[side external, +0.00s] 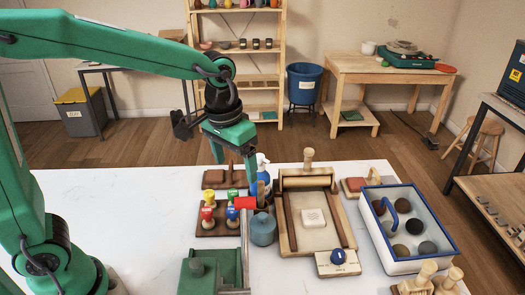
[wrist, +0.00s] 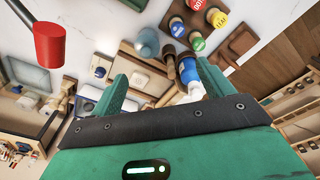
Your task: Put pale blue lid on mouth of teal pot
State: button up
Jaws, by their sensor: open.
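A teal-blue rounded pot (side external: 262,229) stands on the white table, left of the wooden roller board. In the wrist view the same blue-teal form (wrist: 147,42) shows near the top, beyond my fingers. A small knob-like top shows on it, but I cannot tell whether this is the pale blue lid. No separate pale blue lid can be clearly made out. My gripper (side external: 235,143) is raised above the back of the table, apart from the pot. In the wrist view its two green fingers (wrist: 164,88) are spread with nothing held between them.
The roller board (side external: 283,236) and blue-rimmed tray (side external: 371,250) are right. The table's left part (side external: 120,215) is clear.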

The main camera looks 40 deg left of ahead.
jog(key=s+a+r+t, duration=0.3)
jog(key=s+a, duration=0.6)
jog(key=s, duration=0.5)
jog(key=shift+a+t, duration=0.4)
jog(key=shift+t, duration=0.2)
jog(key=shift+r, duration=0.1)
dwell(0.3)
